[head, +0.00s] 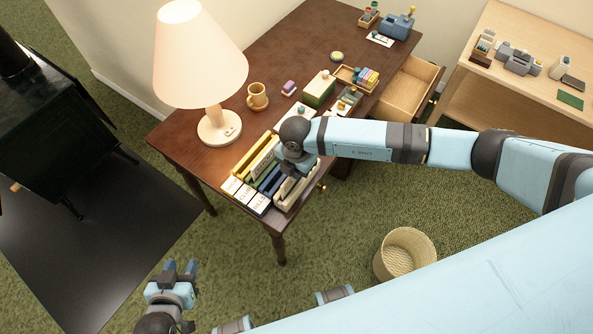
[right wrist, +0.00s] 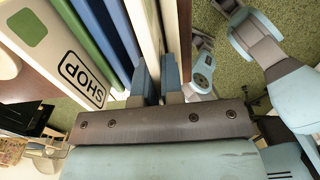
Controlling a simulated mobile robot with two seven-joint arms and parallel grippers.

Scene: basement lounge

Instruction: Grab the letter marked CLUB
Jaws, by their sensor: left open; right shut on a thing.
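A letter sorter (head: 259,205) stands at the near corner of the dark wooden desk, with yellow, green, blue and cream upright pieces and white label cards in front. My right gripper (right wrist: 155,80) is down at the cream pieces on the sorter's right side. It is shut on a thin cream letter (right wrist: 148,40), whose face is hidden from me. My left gripper (head: 180,268) is open and empty, low over the floor beyond the desk's front left.
A wicker basket (head: 405,252) stands on the carpet. A black stove (head: 50,125) is at the left.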

